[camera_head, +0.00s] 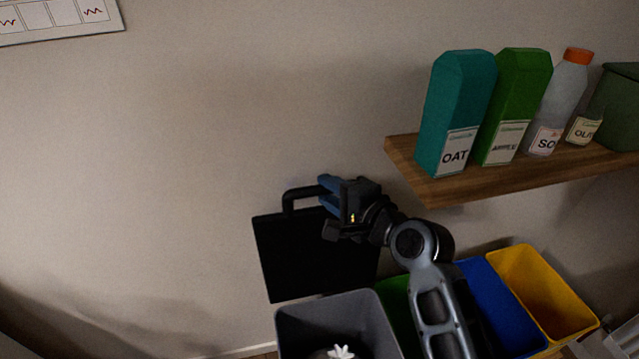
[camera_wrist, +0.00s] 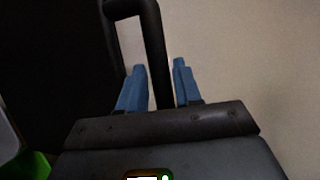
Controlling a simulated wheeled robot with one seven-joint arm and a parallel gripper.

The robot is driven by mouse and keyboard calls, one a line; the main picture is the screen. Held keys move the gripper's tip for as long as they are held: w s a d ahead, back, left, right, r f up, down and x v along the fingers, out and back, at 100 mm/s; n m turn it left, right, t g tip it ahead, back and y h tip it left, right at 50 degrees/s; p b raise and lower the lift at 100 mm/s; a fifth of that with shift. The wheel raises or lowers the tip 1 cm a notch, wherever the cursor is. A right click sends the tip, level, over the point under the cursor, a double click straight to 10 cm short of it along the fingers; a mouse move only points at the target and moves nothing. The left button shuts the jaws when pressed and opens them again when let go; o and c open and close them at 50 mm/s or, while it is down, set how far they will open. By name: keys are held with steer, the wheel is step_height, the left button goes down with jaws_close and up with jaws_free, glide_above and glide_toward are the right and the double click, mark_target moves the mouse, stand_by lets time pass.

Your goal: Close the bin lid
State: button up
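The bin lid (camera_head: 315,262) is a black square panel. It stands raised, nearly upright, behind the open grey bin (camera_head: 290,327). A black handle (camera_head: 290,196) sticks up from its top edge and also shows in the wrist view (camera_wrist: 152,35). My gripper (camera_head: 325,191) is at the right side of the handle. In the wrist view its blue fingers (camera_wrist: 160,68) stand apart on either side of the handle's bar. A small gap shows between the bar and the right finger, so the gripper looks open around it. Whether the left finger touches is unclear.
A green bin (camera_head: 394,292), a blue bin (camera_head: 500,300) and a yellow bin (camera_head: 545,290) stand right of the grey bin. A wooden shelf (camera_head: 430,189) with cartons (camera_head: 457,100) and a bottle (camera_head: 562,100) juts out above them.

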mark_target(320, 186)
steer(key=shift+x, duration=1.7)
jaws_close()
